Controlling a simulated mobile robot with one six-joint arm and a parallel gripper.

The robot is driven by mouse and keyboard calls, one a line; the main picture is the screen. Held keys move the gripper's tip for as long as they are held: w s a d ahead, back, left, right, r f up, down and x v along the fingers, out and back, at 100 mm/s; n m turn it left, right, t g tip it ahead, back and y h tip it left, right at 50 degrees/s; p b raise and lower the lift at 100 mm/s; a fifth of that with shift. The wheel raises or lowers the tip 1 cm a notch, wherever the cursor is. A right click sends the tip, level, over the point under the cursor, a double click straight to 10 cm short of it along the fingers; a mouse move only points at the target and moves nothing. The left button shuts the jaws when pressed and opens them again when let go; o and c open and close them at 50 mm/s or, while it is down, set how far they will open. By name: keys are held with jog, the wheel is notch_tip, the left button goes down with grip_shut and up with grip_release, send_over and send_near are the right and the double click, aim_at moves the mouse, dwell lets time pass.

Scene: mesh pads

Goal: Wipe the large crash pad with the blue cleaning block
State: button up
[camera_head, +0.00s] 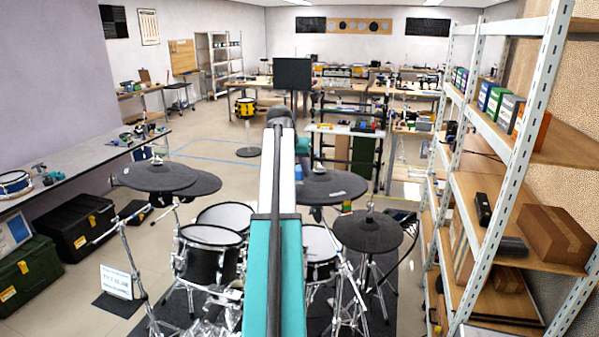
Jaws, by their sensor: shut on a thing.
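Several dark round cymbal pads stand on the drum kit. One wide pad (332,186) lies behind my arm at the middle, its left part hidden. Two overlapping pads, a front one (150,178) and one behind it (203,184), are on the left. Another pad (367,233) is at the front right. I cannot tell for sure which is the large crash pad. My gripper (300,160) is mostly hidden behind my arm, near the left edge of the middle pad. It is shut on the small blue block (299,173). I cannot tell whether the block touches the pad.
Mesh drums (210,236) sit below the pads among metal stands. A small coloured stack (346,206) shows by the right pad. A metal shelf (510,150) with boxes stands close on the right. A bench (75,165) and dark cases (78,228) line the left. Open floor lies behind left.

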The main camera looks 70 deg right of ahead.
jog(key=shift+w+a+r+p, duration=0.15)
jog(key=shift+r+p, duration=0.3)
jog(key=shift+r, duration=0.8)
jog(key=shift+r, duration=0.1)
jog(key=shift+a+r+p, duration=0.15)
jog(key=shift+r+p, duration=0.55)
jog(key=shift+r, duration=0.65)
